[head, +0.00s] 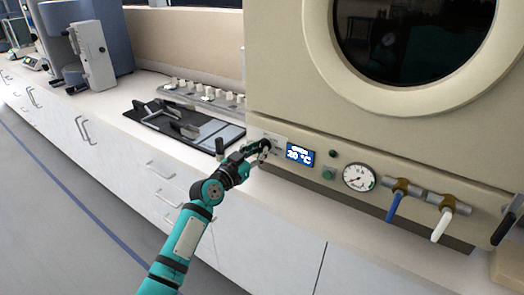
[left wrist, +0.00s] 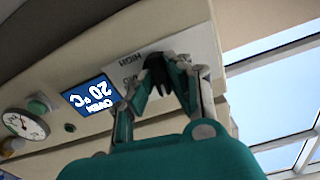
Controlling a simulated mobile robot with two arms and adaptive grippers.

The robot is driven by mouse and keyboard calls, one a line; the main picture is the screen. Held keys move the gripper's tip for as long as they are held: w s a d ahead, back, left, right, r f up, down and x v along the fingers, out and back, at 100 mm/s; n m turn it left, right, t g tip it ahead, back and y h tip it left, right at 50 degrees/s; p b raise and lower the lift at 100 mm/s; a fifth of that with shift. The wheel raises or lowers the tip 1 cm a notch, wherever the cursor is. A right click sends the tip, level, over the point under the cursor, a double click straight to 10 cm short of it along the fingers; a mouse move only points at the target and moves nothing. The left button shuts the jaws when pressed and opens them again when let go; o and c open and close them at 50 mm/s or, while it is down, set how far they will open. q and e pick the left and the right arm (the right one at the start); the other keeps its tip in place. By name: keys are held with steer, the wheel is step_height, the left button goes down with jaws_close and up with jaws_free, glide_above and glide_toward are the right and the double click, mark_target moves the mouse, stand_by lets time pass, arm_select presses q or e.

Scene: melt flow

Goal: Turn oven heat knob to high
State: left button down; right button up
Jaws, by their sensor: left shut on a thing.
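The beige oven (head: 285,70) stands on the counter, with a round dark window and a control strip below it. My left gripper (head: 258,151) is at the left end of that strip. In the left wrist view its fingers (left wrist: 165,76) are shut on the black heat knob (left wrist: 158,66), which they partly hide. A pale label plate (left wrist: 190,48) behind the knob bears the word HIGH, seen upside down. The blue display (head: 299,154) beside it reads OVEN 20 °C. The knob's exact pointing direction cannot be told. My right gripper is not in view.
Right of the display are a green button (head: 329,174), a dial gauge (head: 358,177), and valves with blue (head: 394,207) and white (head: 441,224) handles. A black tray (head: 185,125) and a row of white-knobbed parts (head: 205,93) lie on the counter to the left.

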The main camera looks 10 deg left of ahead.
arm_select(q)
steer(key=shift+f+m+b, duration=0.15)
steer(key=shift+m+b, duration=0.6)
steer(key=shift+m, duration=1.05)
steer(key=shift+m+b, duration=0.65)
steer(key=shift+m, duration=0.05)
steer(key=shift+m+b, duration=0.35)
steer(key=shift+m, duration=1.35)
